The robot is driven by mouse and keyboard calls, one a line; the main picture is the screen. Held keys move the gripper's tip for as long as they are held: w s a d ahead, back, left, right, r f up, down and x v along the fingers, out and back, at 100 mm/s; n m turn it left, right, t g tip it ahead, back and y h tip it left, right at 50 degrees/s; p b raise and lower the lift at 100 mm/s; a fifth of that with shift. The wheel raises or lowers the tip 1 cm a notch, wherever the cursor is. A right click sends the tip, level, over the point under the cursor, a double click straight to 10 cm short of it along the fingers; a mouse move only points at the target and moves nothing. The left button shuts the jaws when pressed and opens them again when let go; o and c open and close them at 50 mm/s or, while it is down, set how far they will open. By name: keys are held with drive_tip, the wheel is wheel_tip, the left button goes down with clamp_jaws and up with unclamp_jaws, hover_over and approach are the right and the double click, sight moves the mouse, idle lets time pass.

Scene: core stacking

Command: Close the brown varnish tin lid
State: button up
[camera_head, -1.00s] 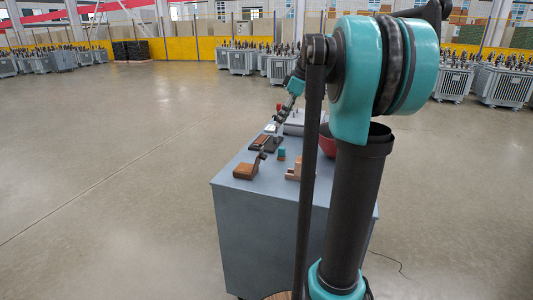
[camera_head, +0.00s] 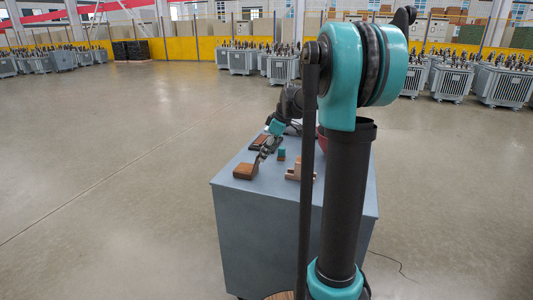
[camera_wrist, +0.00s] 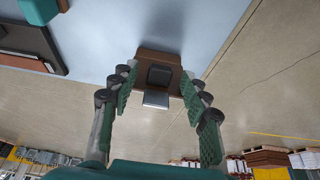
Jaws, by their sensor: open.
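A brown box-like object (camera_head: 245,171), which looks like the varnish tin, sits at the table's near left corner. In the wrist view the brown body (camera_wrist: 150,56) has a dark square patch (camera_wrist: 160,75) and a light grey plate (camera_wrist: 156,100) at its edge. The plate may be the lid standing open, but I cannot tell for sure. My gripper (camera_wrist: 159,84) is open, with the brown object showing between its green-padded fingers. In the head view my gripper (camera_head: 261,161) is small, just up and right of the object; I cannot tell whether it touches.
A red bowl (camera_head: 322,144) is partly hidden by my arm. Open floor lies left of the table.

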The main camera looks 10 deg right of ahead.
clamp_jaws()
idle(0.4)
drive_tip(key=shift+a, duration=0.1)
